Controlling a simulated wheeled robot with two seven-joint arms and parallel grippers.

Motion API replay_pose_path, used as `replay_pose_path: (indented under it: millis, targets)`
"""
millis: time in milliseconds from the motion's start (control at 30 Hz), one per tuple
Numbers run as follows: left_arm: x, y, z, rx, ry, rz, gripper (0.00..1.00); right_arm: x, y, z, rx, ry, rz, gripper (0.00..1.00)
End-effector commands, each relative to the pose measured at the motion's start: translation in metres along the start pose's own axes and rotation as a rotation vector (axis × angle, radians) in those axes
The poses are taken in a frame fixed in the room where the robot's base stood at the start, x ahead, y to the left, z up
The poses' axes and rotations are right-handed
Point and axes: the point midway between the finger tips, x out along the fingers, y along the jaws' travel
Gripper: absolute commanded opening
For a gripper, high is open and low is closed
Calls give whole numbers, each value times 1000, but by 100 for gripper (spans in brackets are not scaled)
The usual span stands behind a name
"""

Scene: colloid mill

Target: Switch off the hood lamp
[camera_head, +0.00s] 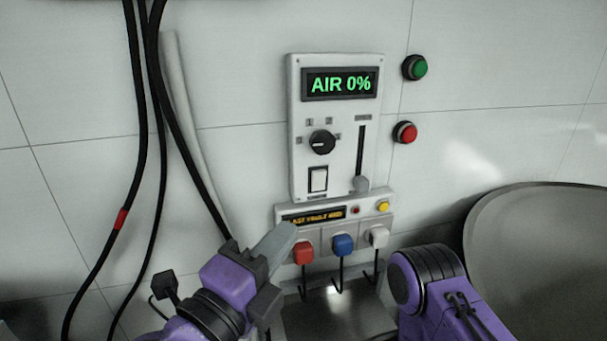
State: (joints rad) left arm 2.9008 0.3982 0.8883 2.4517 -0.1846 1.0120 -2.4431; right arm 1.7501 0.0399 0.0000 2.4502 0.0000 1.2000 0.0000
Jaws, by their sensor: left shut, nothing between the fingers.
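A pale control panel (343,100) is on the tiled wall, with a green "AIR 0%" display (341,84). Below the display are a black rotary knob (322,142), a slider (361,184) at the bottom of its slot, and a white rocker switch (318,179) in a black frame. The rocker's label is too small to read, so I cannot tell from it whether this is the lamp switch. No lamp is in view. My left gripper (286,238) is shut and empty, below and left of the rocker, apart from it. My right arm shows at lower right; its gripper is out of view.
A lower box (293,239) has an amber display and red, blue and white blocks (343,243) above hooks. Green (415,67) and red (405,132) buttons are at right. Black cables (140,120) hang at left. A large round metal vessel (540,255) fills the right side.

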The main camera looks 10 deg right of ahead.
Motion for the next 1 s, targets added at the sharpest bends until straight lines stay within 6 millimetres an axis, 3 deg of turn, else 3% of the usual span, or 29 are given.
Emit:
replay_pose_path:
  millis: [333, 800, 1000]
  targets:
    - [11, 0, 1, -2, 0, 2, 0, -3, 0, -1, 0, 0, 0, 0]
    - [107, -2, 5, -7, -2, 2, 0, -27, 2, -11, 0, 0, 0, 0]
    - [125, -1, 24, -4, 0, 1, 0, -34, 3, -14, 0, 0, 0, 0]
